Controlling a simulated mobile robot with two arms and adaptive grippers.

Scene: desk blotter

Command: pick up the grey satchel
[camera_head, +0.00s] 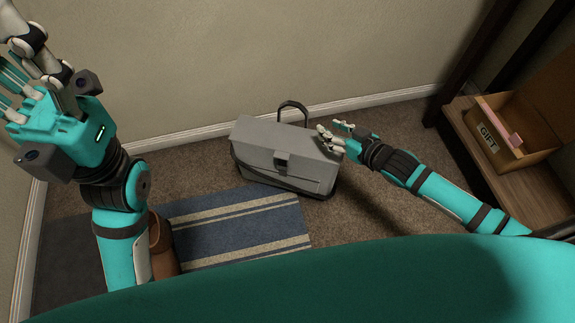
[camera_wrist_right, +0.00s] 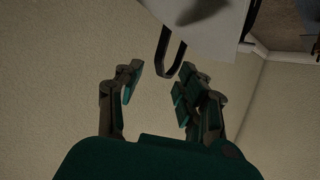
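The grey satchel (camera_head: 262,138) stands upright on the floor by the wall, with a dark front clasp and a dark handle (camera_head: 292,104) looped up at its back edge. My right gripper (camera_head: 335,132) is at the satchel's upper right corner. In the right wrist view its fingers (camera_wrist_right: 155,88) are spread with a gap between them. There the satchel (camera_wrist_right: 205,35) is at the top, and its dark handle (camera_wrist_right: 173,58) hangs toward the gap, not gripped. My left gripper (camera_head: 18,88) is raised at the far left, fingers extended and empty, far from the satchel.
A blue striped rug (camera_head: 235,225) lies in front of the satchel. A brown cylindrical object (camera_head: 162,245) stands on it, partly behind my left arm. A wooden shelf (camera_head: 470,135) at right holds an open cardboard box (camera_head: 515,145) marked GIFT. The wall (camera_head: 220,60) is close behind.

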